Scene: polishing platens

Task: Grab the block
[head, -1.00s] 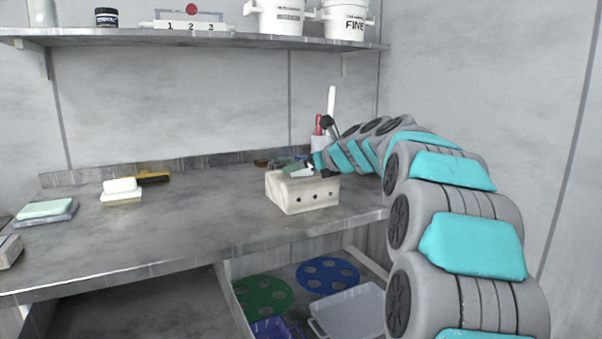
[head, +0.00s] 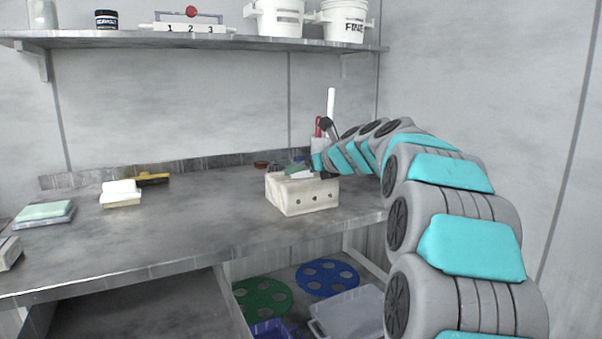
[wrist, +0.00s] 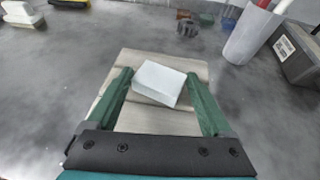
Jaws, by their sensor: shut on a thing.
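A small white block (wrist: 158,83) sits between the two green fingers of my gripper (wrist: 160,76) in the wrist view, slightly turned. The fingers are shut on it at its left and right sides. The stand's top (wrist: 138,119) shows under the block in the wrist view. I cannot tell whether the block still touches the stand. In the head view my gripper (head: 298,170) is small at the stand's top, and the block is barely visible.
Behind the stand are a pale cup (wrist: 247,36) holding tools and a dark box (wrist: 297,55). A white-topped brush or block (head: 121,192) and a green pad (head: 45,211) lie at the left. The bench middle (head: 190,215) is clear. A shelf (head: 200,41) hangs above.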

